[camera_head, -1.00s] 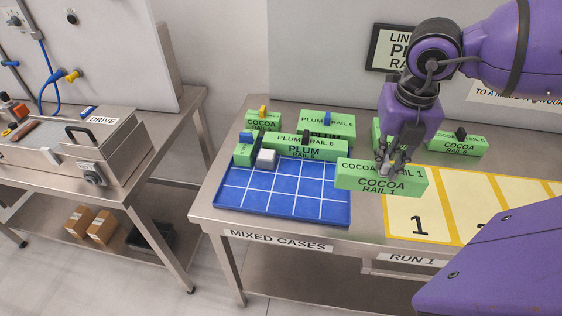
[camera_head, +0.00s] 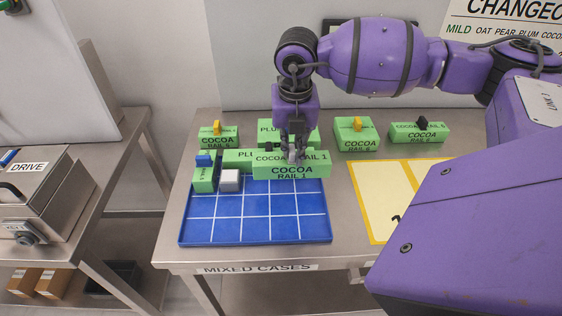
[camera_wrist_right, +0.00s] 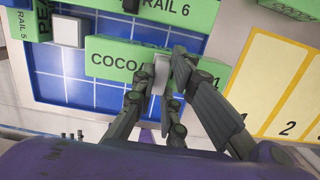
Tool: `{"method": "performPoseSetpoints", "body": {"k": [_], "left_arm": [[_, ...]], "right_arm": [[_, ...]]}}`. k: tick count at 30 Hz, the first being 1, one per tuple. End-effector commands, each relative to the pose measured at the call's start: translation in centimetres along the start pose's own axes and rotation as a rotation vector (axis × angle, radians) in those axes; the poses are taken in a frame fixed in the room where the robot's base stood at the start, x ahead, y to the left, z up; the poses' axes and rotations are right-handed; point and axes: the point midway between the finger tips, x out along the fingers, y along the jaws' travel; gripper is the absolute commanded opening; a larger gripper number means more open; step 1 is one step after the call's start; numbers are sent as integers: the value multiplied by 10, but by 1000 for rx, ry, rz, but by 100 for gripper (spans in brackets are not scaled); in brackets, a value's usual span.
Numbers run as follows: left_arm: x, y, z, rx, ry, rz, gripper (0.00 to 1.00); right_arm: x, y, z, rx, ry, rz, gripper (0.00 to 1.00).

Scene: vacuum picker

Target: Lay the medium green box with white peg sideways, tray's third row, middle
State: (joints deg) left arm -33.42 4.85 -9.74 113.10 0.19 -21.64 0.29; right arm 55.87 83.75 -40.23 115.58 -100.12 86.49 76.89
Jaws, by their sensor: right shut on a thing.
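My right gripper (camera_head: 296,152) is shut on the pale peg of a long green COCOA RAIL 1 box (camera_head: 291,171). The fingers hide most of the peg; in the right wrist view its pale grey-white peg (camera_wrist_right: 160,73) shows between them. The box hangs level, its long side running left to right, over the back right part of the blue gridded tray (camera_head: 258,230). The same box also shows in the right wrist view (camera_wrist_right: 112,62). The tray's front rows are bare. My left gripper is out of view.
In the tray's back left, a green box with blue peg (camera_head: 204,176) stands beside a small white-grey block (camera_head: 230,180). A green PLUM box (camera_head: 236,158) lies along the back. More green boxes (camera_head: 353,136) stand behind. A yellow-framed mat (camera_head: 385,200) lies right.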

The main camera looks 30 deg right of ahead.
Motion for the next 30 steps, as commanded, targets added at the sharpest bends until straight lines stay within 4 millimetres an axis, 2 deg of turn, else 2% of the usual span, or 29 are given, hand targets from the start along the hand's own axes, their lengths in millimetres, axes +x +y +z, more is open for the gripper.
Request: {"method": "performPoseSetpoints", "body": {"k": [3,12,18,28,29,30], "left_arm": [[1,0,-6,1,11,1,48],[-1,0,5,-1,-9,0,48],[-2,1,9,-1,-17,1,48],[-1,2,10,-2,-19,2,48],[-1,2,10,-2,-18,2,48],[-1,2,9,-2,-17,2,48]], "right_arm": [[15,12,5,1,-2,3,0],[36,26,10,0,-2,2,0],[62,24,6,2,-2,1,0],[66,23,6,2,-2,1,0],[67,23,6,2,-2,1,13],[66,23,6,2,-2,1,18]]}}
